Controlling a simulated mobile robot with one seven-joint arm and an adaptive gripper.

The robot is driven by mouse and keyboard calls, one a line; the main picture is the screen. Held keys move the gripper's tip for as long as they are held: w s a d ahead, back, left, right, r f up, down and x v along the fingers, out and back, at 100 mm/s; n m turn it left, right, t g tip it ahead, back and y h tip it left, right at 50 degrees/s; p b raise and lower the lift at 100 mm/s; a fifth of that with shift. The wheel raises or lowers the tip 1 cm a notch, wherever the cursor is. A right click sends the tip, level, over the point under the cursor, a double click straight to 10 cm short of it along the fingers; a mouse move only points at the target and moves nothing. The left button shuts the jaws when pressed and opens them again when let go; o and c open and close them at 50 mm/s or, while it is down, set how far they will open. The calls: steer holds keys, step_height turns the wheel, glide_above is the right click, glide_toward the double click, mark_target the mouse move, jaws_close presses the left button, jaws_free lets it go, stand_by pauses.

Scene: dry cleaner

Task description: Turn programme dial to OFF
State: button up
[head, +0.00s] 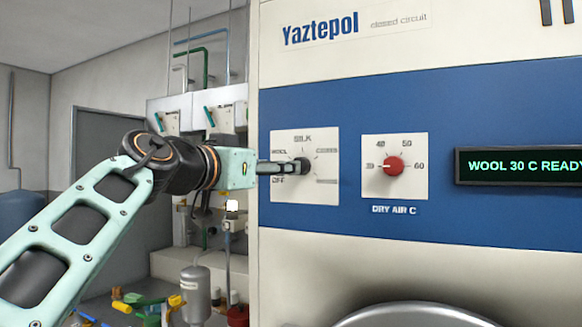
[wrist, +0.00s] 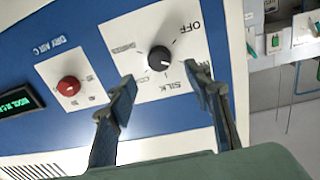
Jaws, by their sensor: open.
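The programme dial is a black round knob (head: 304,165) on a white label plate (head: 322,137) in the head view. The printed words WOOL, SILK and OFF are readable around it. The black knob also shows in the wrist view (wrist: 160,58), where the panel appears upside down. A small light mark is on the knob, but its exact setting is hard to tell. My gripper (wrist: 159,76) is open, with one finger either side of the knob in the wrist view. In the head view my gripper (head: 282,167) reaches the dial from the left; contact cannot be told.
A red dial (head: 393,165) marked DRY AIR C sits right of the programme dial. A display (head: 520,166) reads WOOL 30 C READY. A round metal door rim (head: 415,315) is below. Pipes and a grey canister (head: 195,290) stand at left.

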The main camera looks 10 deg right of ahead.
steer(key=p+x, duration=0.1)
steer(key=x, duration=0.6)
steer(key=shift+w+d, duration=0.25)
steer(key=c, duration=1.1)
steer(key=shift+c, duration=0.2)
steer(key=shift+n, duration=0.4)
steer(key=n, duration=0.5)
steer(key=n+t, duration=0.1)
steer(key=n, duration=0.5)
steer(key=shift+s+d+f+n+b, duration=0.1)
steer(key=shift+s+f+n+b, duration=0.05)
steer(key=shift+n+b, duration=0.15)
